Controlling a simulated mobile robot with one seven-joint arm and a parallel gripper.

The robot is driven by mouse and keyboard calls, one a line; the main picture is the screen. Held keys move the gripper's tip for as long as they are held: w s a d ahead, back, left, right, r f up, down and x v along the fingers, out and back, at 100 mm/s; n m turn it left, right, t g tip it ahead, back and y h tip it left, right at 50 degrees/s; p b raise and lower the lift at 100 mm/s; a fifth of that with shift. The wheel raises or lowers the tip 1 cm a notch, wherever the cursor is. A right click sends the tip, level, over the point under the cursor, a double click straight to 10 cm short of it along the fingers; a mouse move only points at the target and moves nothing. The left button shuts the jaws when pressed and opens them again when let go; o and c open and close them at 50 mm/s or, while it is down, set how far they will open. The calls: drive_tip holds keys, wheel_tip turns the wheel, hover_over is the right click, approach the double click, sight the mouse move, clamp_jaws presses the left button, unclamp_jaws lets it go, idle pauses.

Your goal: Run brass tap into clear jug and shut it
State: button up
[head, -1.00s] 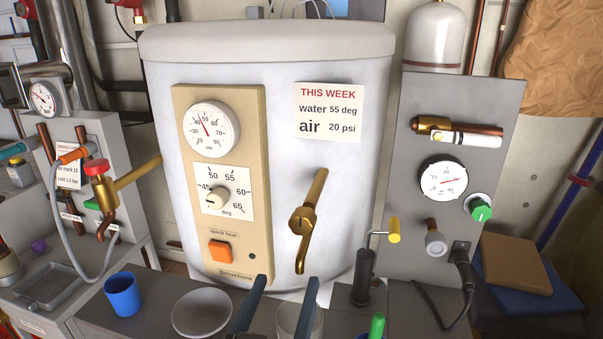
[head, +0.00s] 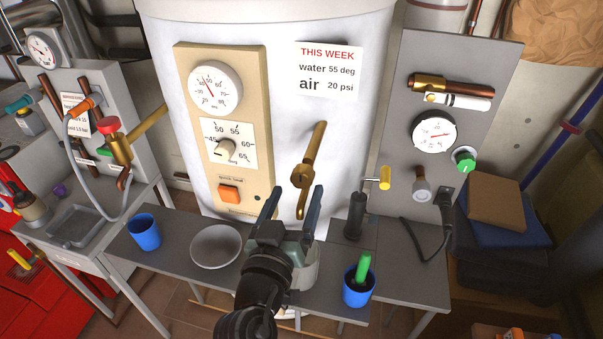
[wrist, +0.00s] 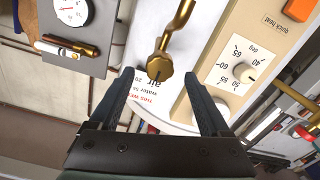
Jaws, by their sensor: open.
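The brass tap (head: 301,177) sticks out of the white boiler. Its lever points up and slightly right, and its spout hangs down. In the wrist view the tap (wrist: 160,67) shows beyond and between my fingers. My gripper (head: 297,190) is open and empty, with its fingertips on either side of the tap's lower part in the head view; contact cannot be told. It also shows in the wrist view (wrist: 159,76). The clear jug (head: 309,271) stands on the bench below the spout, partly hidden behind my gripper and wrist. Its contents cannot be made out.
A white bowl (head: 216,246) and a blue cup (head: 144,232) stand left of the jug. Another blue cup (head: 357,291) with a green-handled item stands to its right. A dial panel (head: 224,130) is left.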

sight(301, 183)
drive_tip(key=shift+p+x, duration=0.3)
drive_tip(key=shift+x, duration=2.15)
clamp_jaws()
